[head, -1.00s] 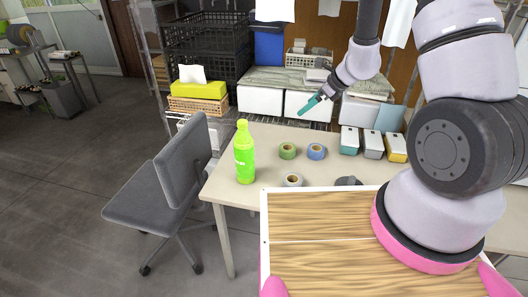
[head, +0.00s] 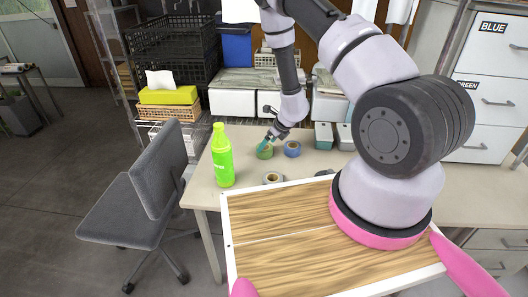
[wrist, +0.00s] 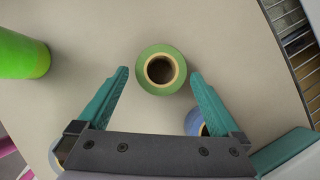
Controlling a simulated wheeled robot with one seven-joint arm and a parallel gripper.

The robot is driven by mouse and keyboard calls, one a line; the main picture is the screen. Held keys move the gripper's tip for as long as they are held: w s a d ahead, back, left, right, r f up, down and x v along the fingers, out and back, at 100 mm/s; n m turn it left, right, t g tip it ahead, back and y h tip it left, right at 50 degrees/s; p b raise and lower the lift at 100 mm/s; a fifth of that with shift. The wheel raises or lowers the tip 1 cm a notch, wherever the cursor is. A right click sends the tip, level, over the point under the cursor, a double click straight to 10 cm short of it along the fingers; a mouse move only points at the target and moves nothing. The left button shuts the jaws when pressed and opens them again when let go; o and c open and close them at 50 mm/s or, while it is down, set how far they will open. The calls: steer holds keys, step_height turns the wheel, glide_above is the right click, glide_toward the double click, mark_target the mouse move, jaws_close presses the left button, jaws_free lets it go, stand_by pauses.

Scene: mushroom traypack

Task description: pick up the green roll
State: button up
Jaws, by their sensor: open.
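The green roll (head: 265,151) lies flat on the table, near its far edge. In the wrist view the green roll (wrist: 161,70) shows its tan core and dark hole from above. My gripper (head: 264,143) is over the roll in the head view. In the wrist view my open gripper (wrist: 159,78) has one teal fingertip on each side of the roll, with nothing between the fingers closer in. The right fingertip is nearer the roll than the left. I cannot tell the exact height of the fingertips above the table.
A blue roll (head: 292,149) is close to the right; it also shows beside my right finger (wrist: 193,122). A green bottle (head: 222,160) stands to the left. A grey roll (head: 272,178) lies nearer me. Lidded containers (head: 324,136) stand to the right.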

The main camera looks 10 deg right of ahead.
mark_target(265, 148)
steer(key=x, duration=0.4)
steer(key=shift+w+f, duration=0.1)
steer(key=c, duration=1.1)
